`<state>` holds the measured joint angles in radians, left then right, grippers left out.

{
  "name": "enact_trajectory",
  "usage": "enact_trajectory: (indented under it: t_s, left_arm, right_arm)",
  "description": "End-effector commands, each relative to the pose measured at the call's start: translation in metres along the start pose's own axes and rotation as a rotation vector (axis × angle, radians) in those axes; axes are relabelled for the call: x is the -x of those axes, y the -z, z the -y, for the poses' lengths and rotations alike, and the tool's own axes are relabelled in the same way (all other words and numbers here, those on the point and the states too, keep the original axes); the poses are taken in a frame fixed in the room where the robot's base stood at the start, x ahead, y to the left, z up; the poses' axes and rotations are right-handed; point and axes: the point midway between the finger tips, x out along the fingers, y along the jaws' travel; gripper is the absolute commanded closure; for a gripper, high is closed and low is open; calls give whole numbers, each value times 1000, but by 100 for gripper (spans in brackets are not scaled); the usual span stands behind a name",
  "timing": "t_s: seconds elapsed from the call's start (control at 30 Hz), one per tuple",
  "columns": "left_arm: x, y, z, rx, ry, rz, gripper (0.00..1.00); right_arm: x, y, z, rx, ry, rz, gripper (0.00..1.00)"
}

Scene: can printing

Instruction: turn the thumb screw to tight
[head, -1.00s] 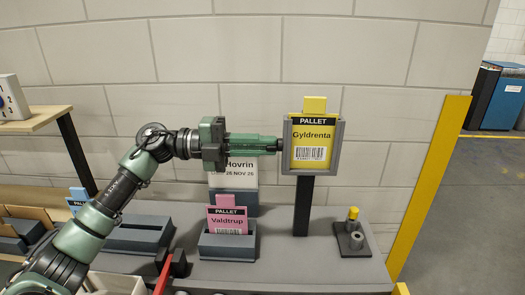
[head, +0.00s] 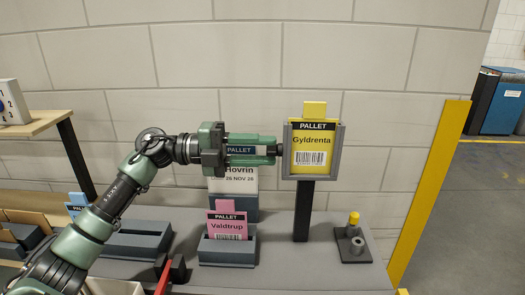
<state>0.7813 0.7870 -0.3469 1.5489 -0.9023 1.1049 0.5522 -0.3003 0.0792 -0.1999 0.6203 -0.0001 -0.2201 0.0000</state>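The yellow pallet sign "Gyldrenta" (head: 311,146) sits in a grey frame on a dark post (head: 303,210). The dark thumb screw (head: 280,149) is at the left side of this frame, small and mostly hidden by my fingertips. My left gripper (head: 271,150) reaches in from the left, level, with its green fingers one above the other. A narrow gap shows between the fingers, and their tips appear closed around the screw. Whether the screw is tight does not show. My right gripper is not in view.
The white "Hovrin" sign (head: 240,179) stands behind my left fingers. The pink "Valdtrup" sign (head: 227,223) stands in a grey holder below. A small base with a yellow-capped pin (head: 353,218) sits on the grey bench (head: 300,276) at right.

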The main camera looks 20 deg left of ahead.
Motion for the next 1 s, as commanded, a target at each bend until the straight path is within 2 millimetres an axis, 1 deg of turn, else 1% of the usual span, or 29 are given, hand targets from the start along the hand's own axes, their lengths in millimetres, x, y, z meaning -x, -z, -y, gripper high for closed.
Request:
enact_trajectory:
  t_s: [0.13,0.33,0.5,0.63,1.0]
  left_arm:
    - [19,-1,-3,1,-3,4,67]
    - [54,-1,-3,-1,-3,5,67]
    - [72,-1,-2,0,-2,3,67]
    - [77,0,-1,1,-1,1,67]
    - [77,0,-1,0,-1,1,67]
  right_arm:
    - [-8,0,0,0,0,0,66]
    - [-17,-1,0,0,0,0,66]
    - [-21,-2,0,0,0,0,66]
    - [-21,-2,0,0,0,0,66]
    - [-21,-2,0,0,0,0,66]
